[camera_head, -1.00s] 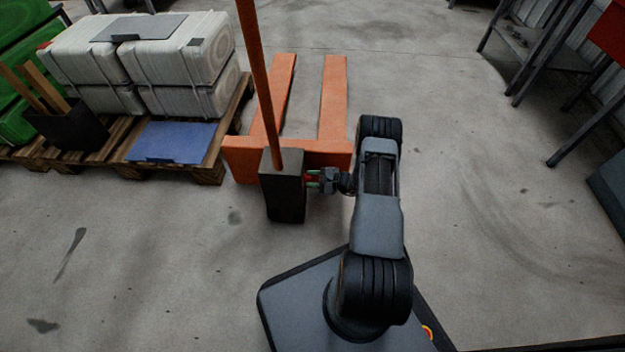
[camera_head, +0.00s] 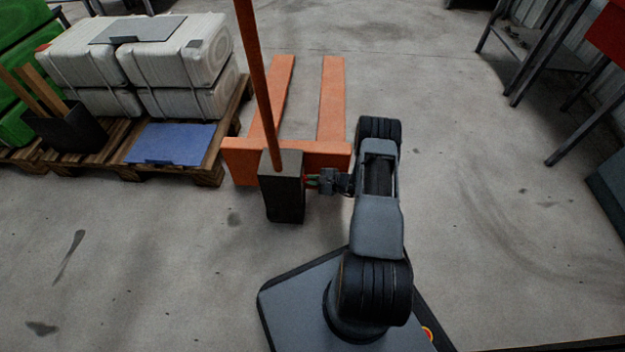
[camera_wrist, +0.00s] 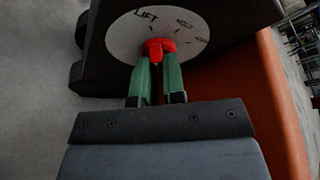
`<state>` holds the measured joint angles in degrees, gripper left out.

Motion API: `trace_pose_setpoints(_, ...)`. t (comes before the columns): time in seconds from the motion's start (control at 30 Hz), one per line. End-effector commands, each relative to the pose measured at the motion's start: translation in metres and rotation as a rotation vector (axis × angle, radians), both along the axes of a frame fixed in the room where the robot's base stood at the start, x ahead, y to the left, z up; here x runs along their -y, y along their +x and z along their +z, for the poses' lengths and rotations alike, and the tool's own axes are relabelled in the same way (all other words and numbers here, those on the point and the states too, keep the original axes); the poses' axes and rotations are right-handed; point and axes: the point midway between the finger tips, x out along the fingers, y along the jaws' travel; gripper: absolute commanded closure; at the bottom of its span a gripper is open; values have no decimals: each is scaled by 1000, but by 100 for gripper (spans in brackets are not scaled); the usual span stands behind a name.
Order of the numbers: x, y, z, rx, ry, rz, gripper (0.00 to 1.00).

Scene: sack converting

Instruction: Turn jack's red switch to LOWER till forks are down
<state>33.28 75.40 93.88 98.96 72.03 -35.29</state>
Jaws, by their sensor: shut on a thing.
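The orange pallet jack (camera_head: 335,148) stands ahead with its handle upright and its forks (camera_head: 332,95) pointing away; no load shows on them, and their exact height is hard to tell. On the right side of its dark housing (camera_head: 284,205) is a round pale dial (camera_wrist: 125,40). LIFT is readable at the dial's upper left; two smaller labels lie to the right, blurred. The red switch (camera_wrist: 158,46) sits at the dial's lower middle. My gripper (camera_wrist: 157,62), also in the head view (camera_head: 313,182), is shut on the switch with green fingers on either side.
Pallets with strapped white blocks (camera_head: 135,60), a blue sheet (camera_head: 172,142) and a black bin (camera_head: 70,130) stand left of the jack. A metal rack (camera_head: 535,60) stands at the right. Open concrete floor lies between the jack and the rack.

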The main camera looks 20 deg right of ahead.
Motion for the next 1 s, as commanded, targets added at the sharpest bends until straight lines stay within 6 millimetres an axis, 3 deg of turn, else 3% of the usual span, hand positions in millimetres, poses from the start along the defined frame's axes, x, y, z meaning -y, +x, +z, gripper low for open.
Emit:
trace_pose_setpoints(0.27,-3,3,1,-120,68,8,100)
trace_pose_setpoints(1.0,-2,7,1,-714,401,11,100)
